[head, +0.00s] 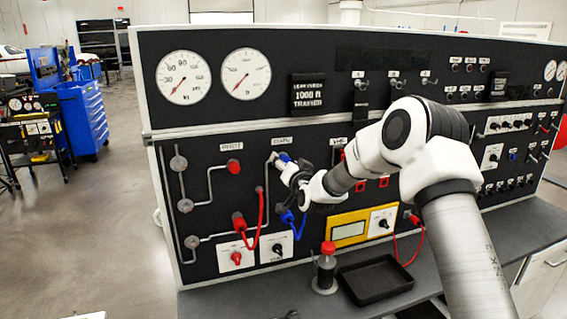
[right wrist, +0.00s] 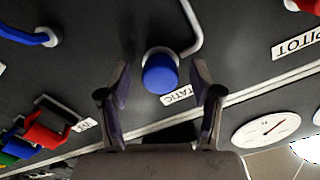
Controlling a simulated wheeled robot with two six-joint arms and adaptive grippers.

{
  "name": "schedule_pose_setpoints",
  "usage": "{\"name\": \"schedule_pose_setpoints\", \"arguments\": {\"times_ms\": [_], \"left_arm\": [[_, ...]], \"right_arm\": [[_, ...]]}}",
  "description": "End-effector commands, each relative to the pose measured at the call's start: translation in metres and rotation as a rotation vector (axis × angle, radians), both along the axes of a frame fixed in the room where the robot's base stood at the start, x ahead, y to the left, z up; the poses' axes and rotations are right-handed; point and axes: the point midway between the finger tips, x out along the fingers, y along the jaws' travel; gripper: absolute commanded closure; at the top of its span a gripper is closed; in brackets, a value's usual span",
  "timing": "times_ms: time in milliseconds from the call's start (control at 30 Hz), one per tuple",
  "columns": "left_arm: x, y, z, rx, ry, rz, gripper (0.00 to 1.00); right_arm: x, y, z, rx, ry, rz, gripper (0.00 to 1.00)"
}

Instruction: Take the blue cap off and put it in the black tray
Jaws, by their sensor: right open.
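The blue cap (right wrist: 160,74) sits on a round metal port of the dark panel, by the STATIC label. In the head view only a bit of the cap (head: 284,157) shows past my gripper. My right gripper (right wrist: 160,88) is open, with one finger to each side of the cap in the wrist view and visible space between each finger and the cap. In the head view my right gripper (head: 281,165) is at the panel by the cap. The black tray (head: 375,279) lies empty on the grey bench below. My left gripper is not in view.
A red-topped bottle (head: 326,270) stands just left of the tray. A red cap (head: 234,166) is on the PITOT port to the left. Blue (head: 289,219) and red (head: 240,222) hoses hang below. A yellow-framed display (head: 348,229) is on the panel above the tray.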

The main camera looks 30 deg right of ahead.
Motion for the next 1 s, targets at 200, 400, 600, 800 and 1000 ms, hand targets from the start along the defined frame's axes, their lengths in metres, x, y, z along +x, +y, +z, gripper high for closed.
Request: {"name": "schedule_pose_setpoints", "arguments": {"times_ms": [200, 400, 600, 800, 1000], "left_arm": [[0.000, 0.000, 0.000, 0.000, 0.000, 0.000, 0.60], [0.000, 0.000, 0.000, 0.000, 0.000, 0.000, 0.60], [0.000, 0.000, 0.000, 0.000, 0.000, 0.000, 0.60], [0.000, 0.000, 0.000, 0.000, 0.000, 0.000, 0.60], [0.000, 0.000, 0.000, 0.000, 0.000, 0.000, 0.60]], "right_arm": [[0.000, 0.000, 0.000, 0.000, 0.000, 0.000, 0.89], [0.000, 0.000, 0.001, 0.000, -0.001, -0.001, 1.00], [-0.002, 0.000, 0.000, 0.000, 0.000, 0.000, 1.00], [-0.007, 0.001, 0.001, 0.000, -0.001, -0.001, 1.00], [-0.011, 0.002, 0.001, 0.000, -0.001, -0.001, 1.00]]}}
